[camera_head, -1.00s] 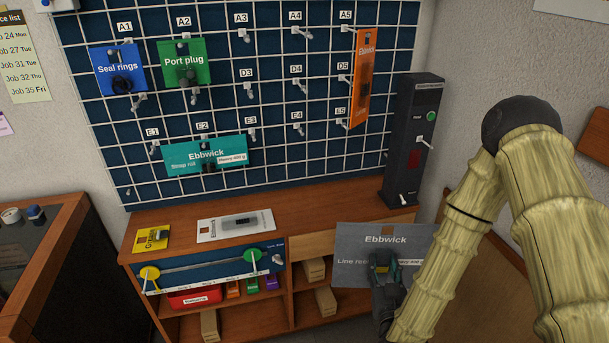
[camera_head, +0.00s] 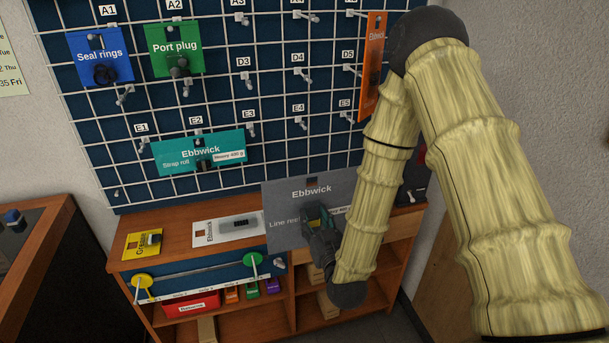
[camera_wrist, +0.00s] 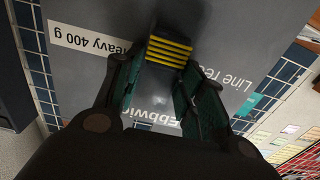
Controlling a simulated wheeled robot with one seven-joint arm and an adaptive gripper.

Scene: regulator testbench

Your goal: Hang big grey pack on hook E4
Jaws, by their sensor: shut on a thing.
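The big grey pack (camera_head: 285,197), printed "Ebbwick" and "Line reel", is held upright in front of the bench, below the pegboard's lower rows. It has a small hang hole near its top edge. My gripper (camera_head: 318,222) is shut on the black reel part at the front of the pack; the wrist view shows this part, with yellow stripes (camera_wrist: 169,50), between the fingers. Hook E4 (camera_head: 301,124) is bare and lies above the pack, apart from it. My arm hides the pack's right part.
A teal pack (camera_head: 170,158) hangs at E2, left of E4. Hooks E3 (camera_head: 248,130) and D4 (camera_head: 303,77) are bare. A dark switch tower (camera_head: 416,180) stands right, mostly behind my arm. Cards lie on the bench top (camera_head: 180,255).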

